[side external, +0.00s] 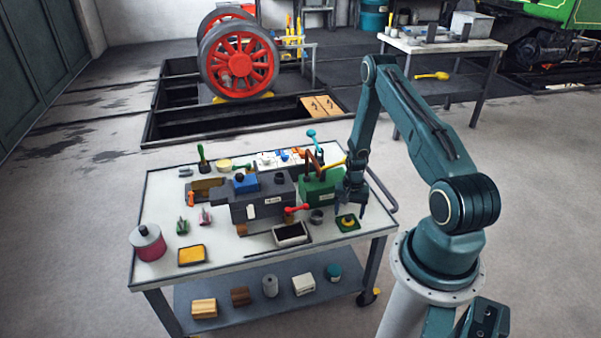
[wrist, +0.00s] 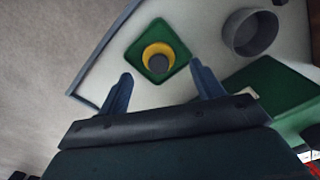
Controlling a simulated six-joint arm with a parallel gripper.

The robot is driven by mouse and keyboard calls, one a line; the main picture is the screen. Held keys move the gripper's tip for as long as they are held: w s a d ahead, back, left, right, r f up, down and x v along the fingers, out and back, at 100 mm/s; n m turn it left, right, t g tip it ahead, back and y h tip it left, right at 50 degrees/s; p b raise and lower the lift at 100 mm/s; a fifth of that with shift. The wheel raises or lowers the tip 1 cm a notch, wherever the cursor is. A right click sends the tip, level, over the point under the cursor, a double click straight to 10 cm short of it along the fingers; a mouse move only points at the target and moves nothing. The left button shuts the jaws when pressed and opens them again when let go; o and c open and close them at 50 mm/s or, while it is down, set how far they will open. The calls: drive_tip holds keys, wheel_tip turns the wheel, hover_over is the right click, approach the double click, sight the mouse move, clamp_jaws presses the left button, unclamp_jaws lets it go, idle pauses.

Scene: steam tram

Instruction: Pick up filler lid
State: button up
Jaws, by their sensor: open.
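What looks like the filler lid (wrist: 158,50) is a small round piece with a yellow rim and a dark middle. It rests on a dark green square pad (wrist: 132,50) near a corner of the trolley top. In the side view the green pad (side external: 340,226) with the yellow piece (side external: 347,218) lies at the trolley's right end. My gripper (side external: 350,210) points down above and close to the pad. In the wrist view my gripper (wrist: 164,84) is open and empty, its two fingers apart, with the lid ahead between their lines. I cannot tell the exact height gap.
A grey open ring or cup (wrist: 250,31) stands beside the pad. A green block (side external: 320,190) and a dark grey model body (side external: 265,198) stand close on the left. A black-topped tray (side external: 291,234) lies nearby. The trolley's edge (wrist: 100,50) runs close past the pad.

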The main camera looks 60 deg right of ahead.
sight(348, 219)
drive_tip(key=shift+f, duration=1.2)
drive_tip(key=shift+c, duration=0.5)
drive_tip(key=c, duration=1.1)
drive_tip(key=shift+o, duration=0.2)
drive_tip(key=shift+r, duration=0.1)
wheel_tip(348, 219, up, 20)
drive_tip(key=shift+r, duration=0.1)
